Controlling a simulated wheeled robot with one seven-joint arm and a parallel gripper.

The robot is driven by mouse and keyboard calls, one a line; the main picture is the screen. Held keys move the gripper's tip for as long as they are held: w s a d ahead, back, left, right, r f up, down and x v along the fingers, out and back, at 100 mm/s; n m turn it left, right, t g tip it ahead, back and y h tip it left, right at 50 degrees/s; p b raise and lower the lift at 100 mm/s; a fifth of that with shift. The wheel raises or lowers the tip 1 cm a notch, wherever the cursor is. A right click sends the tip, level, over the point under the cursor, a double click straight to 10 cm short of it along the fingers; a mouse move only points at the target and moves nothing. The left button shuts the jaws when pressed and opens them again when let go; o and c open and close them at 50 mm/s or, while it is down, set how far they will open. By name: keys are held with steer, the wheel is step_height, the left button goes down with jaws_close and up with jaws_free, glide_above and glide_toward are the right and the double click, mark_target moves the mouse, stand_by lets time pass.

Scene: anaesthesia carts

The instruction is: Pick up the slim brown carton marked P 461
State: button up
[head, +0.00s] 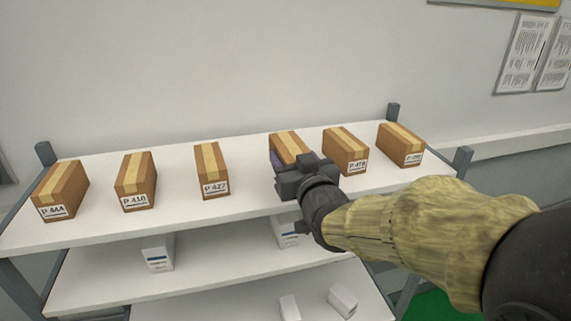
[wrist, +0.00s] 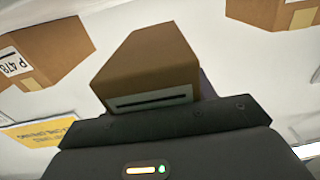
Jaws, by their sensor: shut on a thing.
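A slim brown carton (head: 289,146) with a tan tape strip is in the row on the top shelf, between the cartons marked P 427 and P 478. My gripper (head: 290,168) is at its front end and shut on it. In the wrist view the same carton (wrist: 150,65) sticks out beyond my gripper (wrist: 155,112). Only the upper strip of its white label shows there, with a dark line; its number is hidden. I cannot tell whether the carton rests on the shelf or is slightly raised.
On the top shelf (head: 250,205) stand similar cartons: P 444 (head: 62,190), P 410 (head: 136,182), P 427 (head: 212,171), P 478 (head: 346,151) close on the right, and another (head: 400,146) farther right. White boxes (head: 158,254) stand on lower shelves. A wall is behind.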

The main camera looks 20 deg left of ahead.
steer(key=s+d+r+b, duration=0.2)
steer(key=s+d+r, duration=0.1)
steer(key=s, duration=0.3)
steer(key=shift+d+r, duration=0.4)
steer(key=shift+d, duration=0.15)
steer(key=shift+w, duration=0.1)
